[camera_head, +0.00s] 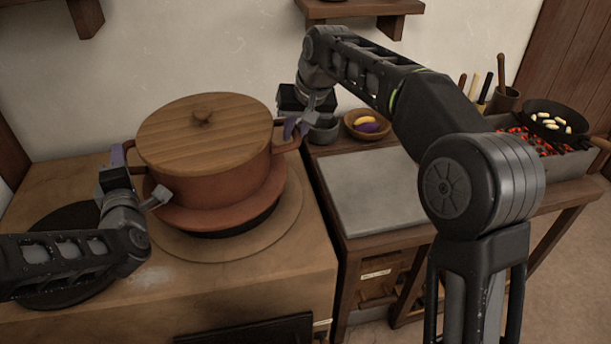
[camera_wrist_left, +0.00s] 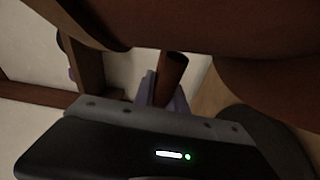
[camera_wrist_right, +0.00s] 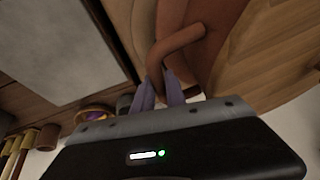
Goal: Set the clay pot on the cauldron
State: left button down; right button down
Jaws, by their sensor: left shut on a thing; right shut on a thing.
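The clay pot (camera_head: 228,188) is red-brown, wide and upright, with a wooden lid (camera_head: 205,132) on it and a flared skirt low on its body. It is over a round tan ring (camera_head: 285,222) on the stove. A dark crescent under the skirt seems to be the cauldron (camera_head: 240,228); most of it is hidden. I cannot tell whether the pot touches it. My left gripper (camera_head: 122,157) is shut on the pot's left handle (camera_wrist_left: 172,70). My right gripper (camera_head: 292,128) is shut on the right handle (camera_wrist_right: 182,42).
A black disc (camera_head: 45,285) lies on the stove under my left arm. A side table with a grey slab (camera_head: 370,190) stands to the right, with a small grey cup (camera_head: 324,132) and a wooden bowl (camera_head: 352,122) behind. Beyond are glowing coals and a pan (camera_head: 550,118).

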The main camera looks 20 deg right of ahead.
pick_arm(q)
jog(key=shift+f+b, duration=0.5)
pick_arm(e)
jog(key=shift+f, duration=0.6)
pick_arm(q)
jog(key=shift+w, duration=0.2)
pick_arm(e)
jog(key=shift+w, duration=0.25)
